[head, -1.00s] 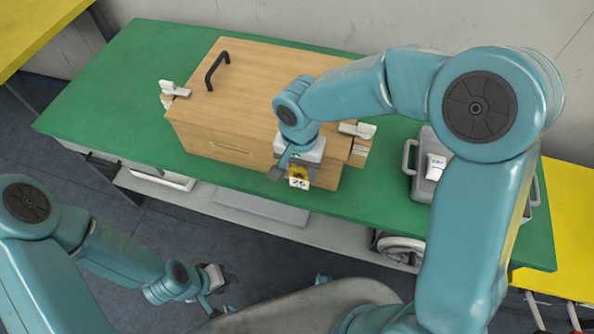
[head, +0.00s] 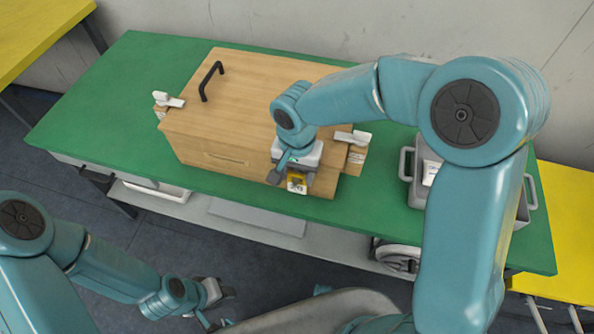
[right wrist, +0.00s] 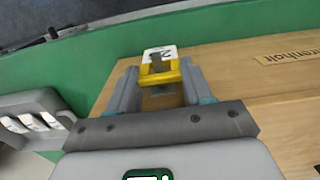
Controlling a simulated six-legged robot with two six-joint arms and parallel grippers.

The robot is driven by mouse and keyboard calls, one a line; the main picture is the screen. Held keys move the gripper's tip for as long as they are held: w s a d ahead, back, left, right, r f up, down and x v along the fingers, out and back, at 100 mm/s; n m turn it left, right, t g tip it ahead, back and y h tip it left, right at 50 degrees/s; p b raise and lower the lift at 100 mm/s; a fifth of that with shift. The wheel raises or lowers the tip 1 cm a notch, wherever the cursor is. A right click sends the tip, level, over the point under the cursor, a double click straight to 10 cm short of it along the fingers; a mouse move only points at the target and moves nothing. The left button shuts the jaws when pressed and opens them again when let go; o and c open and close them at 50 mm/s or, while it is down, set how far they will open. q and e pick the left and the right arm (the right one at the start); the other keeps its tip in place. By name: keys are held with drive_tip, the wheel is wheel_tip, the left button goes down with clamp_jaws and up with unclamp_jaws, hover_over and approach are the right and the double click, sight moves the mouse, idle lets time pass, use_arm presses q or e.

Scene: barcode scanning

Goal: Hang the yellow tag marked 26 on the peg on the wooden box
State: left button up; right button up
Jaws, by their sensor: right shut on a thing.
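The yellow tag (head: 296,184) with a white label is in my right gripper (head: 287,179), at the right part of the wooden box's front face. In the right wrist view the tag (right wrist: 153,78) sits between the two fingers of the right gripper (right wrist: 159,82), close to the box. The wooden box (head: 220,120) stands on the green table. I cannot make out the peg clearly; a grey piece shows in the middle of the tag, and I cannot tell whether it is the peg. My left gripper (head: 222,296) is low in the head view, away from the table; its jaws are unclear.
The green table (head: 90,110) is bare left of the box. White latches (head: 168,100) sit at the box's ends, and a black handle (head: 211,80) is on top. A grey bin (head: 425,185) with white items stands at the right. Yellow tables flank both sides.

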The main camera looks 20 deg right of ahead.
drive_tip(key=o, duration=1.4)
drive_tip(key=shift+c, duration=0.2)
wheel_tip(320, 180, up, 16)
drive_tip(key=p, duration=0.1)
drive_tip(key=shift+r+p, duration=0.15)
drive_tip(key=shift+p, duration=0.15)
drive_tip(key=shift+s, duration=0.1)
